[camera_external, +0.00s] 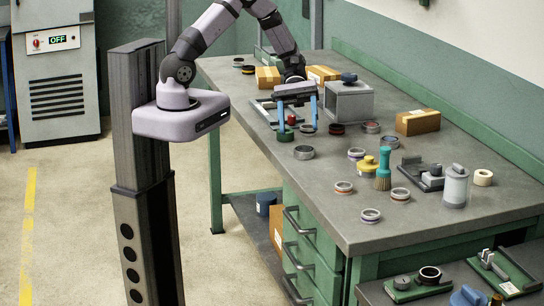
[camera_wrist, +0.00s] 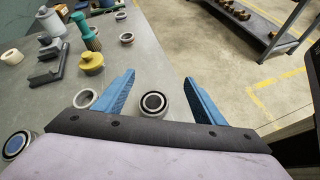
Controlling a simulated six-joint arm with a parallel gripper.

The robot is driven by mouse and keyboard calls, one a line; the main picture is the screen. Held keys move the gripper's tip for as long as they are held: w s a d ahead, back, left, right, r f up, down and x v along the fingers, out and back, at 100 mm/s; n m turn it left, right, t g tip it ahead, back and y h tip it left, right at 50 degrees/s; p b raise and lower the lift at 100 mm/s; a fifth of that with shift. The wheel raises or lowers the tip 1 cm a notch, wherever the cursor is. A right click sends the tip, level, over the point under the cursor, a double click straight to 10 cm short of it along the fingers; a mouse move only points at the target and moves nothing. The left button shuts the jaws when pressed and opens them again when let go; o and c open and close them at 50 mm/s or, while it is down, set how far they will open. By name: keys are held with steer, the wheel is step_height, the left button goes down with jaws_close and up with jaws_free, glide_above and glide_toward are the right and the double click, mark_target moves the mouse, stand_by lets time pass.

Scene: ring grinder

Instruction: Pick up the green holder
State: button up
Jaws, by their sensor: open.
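My gripper (camera_external: 298,122) is open over the far part of the grey workbench, its two blue fingers pointing down. In the wrist view the fingers (camera_wrist: 160,78) are spread with nothing held between them. I cannot tell for sure which thing is the green holder. A green base with a grey clamp (camera_external: 508,272) and a green plate bearing a dark ring (camera_external: 418,284) sit on the lower right bench, well away from my gripper. Neither is clear in the wrist view.
Several metal rings (camera_external: 304,152) are scattered on the bench. A teal brush (camera_external: 383,168), a yellow pot (camera_external: 366,167), a grey canister (camera_external: 455,187) and a tape roll (camera_external: 482,178) stand nearer the right.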

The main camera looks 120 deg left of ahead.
mark_target(289, 137)
steer(key=s+a+n+t, duration=0.1)
steer(key=a, duration=0.1)
steer(key=s+a+f+n+t+b, duration=0.1)
steer(key=s+a, duration=0.1)
steer(key=s+a+f+n+y, duration=0.1)
steer(key=s+a, duration=0.1)
steer(key=shift+s+a+f+n+t+b, duration=0.1)
steer(key=shift+a+n+t+b, duration=0.2)
steer(key=shift+a+t+b, duration=0.1)
steer(key=s+a+n, duration=0.1)
steer(key=s, duration=0.1)
steer(key=s+a+f+n+t+y+b, duration=0.1)
steer(key=s+a, duration=0.1)
steer(key=s, duration=0.1)
steer(key=s+a+n+t+y+b, duration=0.1)
steer(key=s+a+n, duration=0.1)
steer(key=s, duration=0.1)
steer(key=shift+f, duration=0.4)
steer(key=shift+s+a+n+t+y, duration=0.3)
steer(key=shift+s+a+n+t, duration=0.1)
steer(key=shift+s, duration=0.25)
steer(key=shift+p+x, duration=1.3)
steer(key=shift+x, duration=2.5)
steer(key=shift+s+f, duration=0.1)
steer(key=c, duration=1.2)
